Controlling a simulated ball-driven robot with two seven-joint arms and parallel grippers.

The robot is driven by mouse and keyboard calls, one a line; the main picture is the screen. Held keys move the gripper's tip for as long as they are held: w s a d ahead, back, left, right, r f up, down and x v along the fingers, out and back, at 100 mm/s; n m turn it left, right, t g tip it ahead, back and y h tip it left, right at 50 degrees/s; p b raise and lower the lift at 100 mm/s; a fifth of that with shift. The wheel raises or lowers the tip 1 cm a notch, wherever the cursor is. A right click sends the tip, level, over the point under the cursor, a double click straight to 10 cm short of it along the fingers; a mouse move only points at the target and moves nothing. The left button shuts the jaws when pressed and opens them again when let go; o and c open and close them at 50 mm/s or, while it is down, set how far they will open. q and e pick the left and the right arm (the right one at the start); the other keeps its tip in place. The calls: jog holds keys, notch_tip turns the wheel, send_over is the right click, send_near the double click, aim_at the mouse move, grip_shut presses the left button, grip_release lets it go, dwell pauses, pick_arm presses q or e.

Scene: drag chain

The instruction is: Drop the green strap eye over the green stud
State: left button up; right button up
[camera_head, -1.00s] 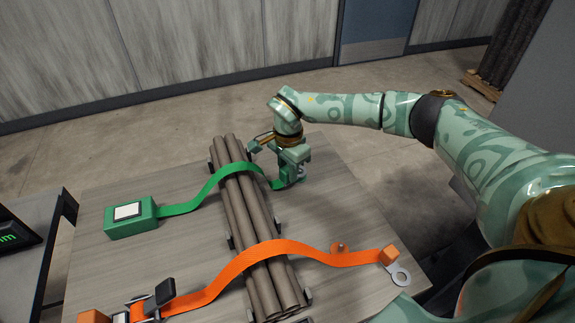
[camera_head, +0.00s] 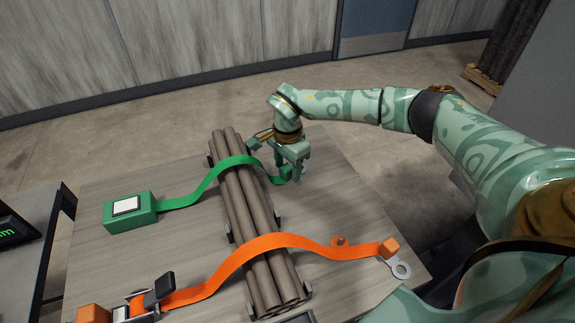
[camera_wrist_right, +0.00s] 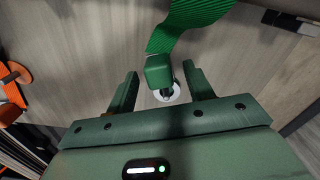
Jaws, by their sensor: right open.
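The green strap (camera_head: 218,172) arches over the pipe bundle from a green box (camera_head: 131,212) at the left. Its right end carries a green block (camera_wrist_right: 159,71) with a pale metal eye (camera_wrist_right: 174,98) beyond it. My right gripper (camera_head: 290,175) is at this end, right of the pipes. In the right wrist view my right gripper (camera_wrist_right: 160,88) is open, with one finger on each side of the block and a gap at both. A dark green post-like part shows at the eye; I cannot tell whether it is the stud through the ring. My left gripper is out of view.
The pipe bundle (camera_head: 240,195) lies in dark cradles on the table (camera_head: 350,200). An orange strap (camera_head: 270,243) crosses it nearer me, ending in an orange block and metal eye (camera_head: 400,268). An orange stud (camera_head: 338,241) stands behind that strap. The table's right side is mostly clear.

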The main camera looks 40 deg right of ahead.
pick_arm(q)
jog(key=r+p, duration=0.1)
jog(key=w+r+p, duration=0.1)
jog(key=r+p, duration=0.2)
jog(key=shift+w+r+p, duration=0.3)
jog(key=shift+p, duration=0.1)
pick_arm(e)
notch_tip(320, 180, up, 16)
jog(key=shift+r, duration=0.15)
